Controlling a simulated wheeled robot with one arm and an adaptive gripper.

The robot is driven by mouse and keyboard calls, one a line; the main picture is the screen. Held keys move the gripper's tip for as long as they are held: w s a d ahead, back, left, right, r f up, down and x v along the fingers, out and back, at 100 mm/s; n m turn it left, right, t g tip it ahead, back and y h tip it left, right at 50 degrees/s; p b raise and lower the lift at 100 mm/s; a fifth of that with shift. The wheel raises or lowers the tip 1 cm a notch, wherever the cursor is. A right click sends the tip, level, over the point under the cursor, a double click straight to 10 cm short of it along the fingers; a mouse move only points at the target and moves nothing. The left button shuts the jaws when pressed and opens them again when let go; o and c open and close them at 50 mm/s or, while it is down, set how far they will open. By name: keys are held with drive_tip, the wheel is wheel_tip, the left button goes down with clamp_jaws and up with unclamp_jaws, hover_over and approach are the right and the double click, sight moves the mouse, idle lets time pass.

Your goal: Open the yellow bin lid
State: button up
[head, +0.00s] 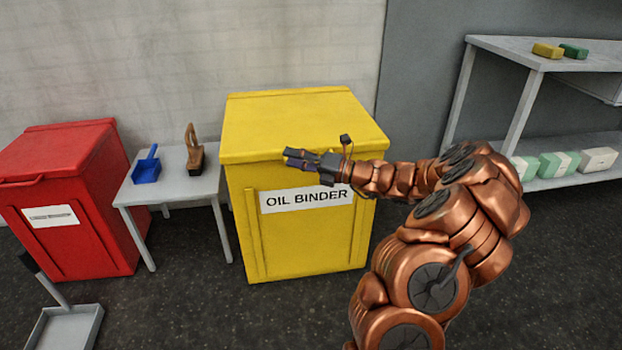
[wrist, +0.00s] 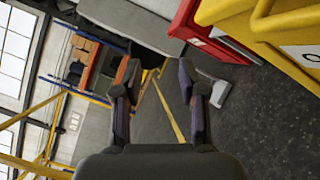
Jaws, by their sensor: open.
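The yellow bin (head: 300,240) stands in the middle of the head view, labelled "OIL BINDER" on its front. Its lid (head: 290,112) is flat and closed. My gripper (head: 288,158) is at the front of the lid's edge, pointing left in the picture, open with nothing between its fingers. In the wrist view my gripper (wrist: 158,88) is open and empty. The yellow bin also shows there at the top right (wrist: 280,25), to the side of the fingers, with a handle-like bar along it. I cannot tell whether my gripper touches the lid.
A red bin (head: 75,215) stands at the left. A small grey table (head: 185,186) with a blue dustpan (head: 147,169) and a brush (head: 194,150) is between the bins. A grey shelf (head: 520,50) is at the right. Dark floor in front is mostly clear.

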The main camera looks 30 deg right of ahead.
drive_tip(key=d+f+m+t+h+b, duration=0.35)
drive_tip(key=d+f+m, duration=0.4)
drive_tip(key=d, duration=0.45)
drive_tip(key=shift+h, duration=0.45)
drive_tip(key=x, duration=0.2)
drive_tip(key=b+x, duration=0.1)
drive_tip(key=x, duration=0.1)
drive_tip(key=f+x, duration=0.1)
drive_tip(key=x, duration=0.1)
drive_tip(key=shift+a+b, duration=0.15)
drive_tip(key=shift+b, duration=0.25)
drive_tip(key=shift+w+a+r, duration=0.2)
drive_tip(key=shift+w, duration=0.35)
drive_tip(key=shift+c, duration=0.3)
clamp_jaws()
